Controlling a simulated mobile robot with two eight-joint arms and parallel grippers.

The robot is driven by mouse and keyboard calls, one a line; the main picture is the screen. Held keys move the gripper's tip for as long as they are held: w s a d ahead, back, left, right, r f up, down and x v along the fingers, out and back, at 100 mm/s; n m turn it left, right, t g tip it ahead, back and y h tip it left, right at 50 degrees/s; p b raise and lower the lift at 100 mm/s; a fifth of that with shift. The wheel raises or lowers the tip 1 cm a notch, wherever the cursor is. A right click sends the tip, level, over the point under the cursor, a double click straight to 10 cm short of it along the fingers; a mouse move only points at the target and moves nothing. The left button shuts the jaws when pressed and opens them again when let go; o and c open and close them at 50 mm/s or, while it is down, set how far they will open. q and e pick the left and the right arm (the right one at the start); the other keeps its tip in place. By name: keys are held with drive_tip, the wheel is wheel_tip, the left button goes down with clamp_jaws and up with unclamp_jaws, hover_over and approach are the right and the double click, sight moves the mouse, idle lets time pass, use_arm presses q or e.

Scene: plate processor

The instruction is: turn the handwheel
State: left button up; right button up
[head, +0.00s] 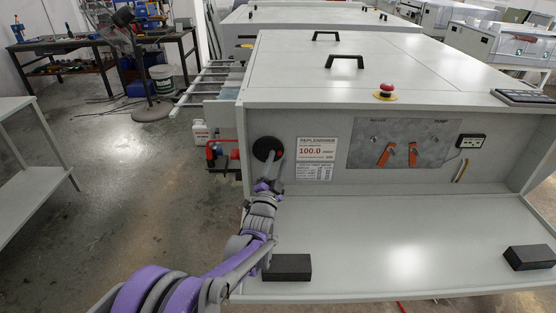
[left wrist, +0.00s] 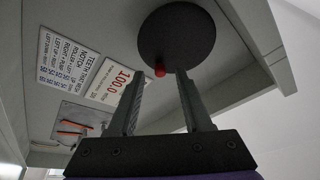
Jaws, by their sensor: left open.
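The handwheel (head: 267,148) is a round black disc on the left part of the machine's recessed front panel. I cannot tell whether the fingers touch the knob. My right gripper is not in view.
A placard reading 100.0 (head: 317,149) is right of the wheel. A grey plate with two orange levers (head: 413,154) is farther right. The fold-down shelf (head: 400,235) carries two black blocks (head: 287,267) near its front corners. A red emergency button (head: 385,91) is on top.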

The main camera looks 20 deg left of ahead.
use_arm(q)
drive_tip(key=shift+x, duration=0.85)
clamp_jaws()
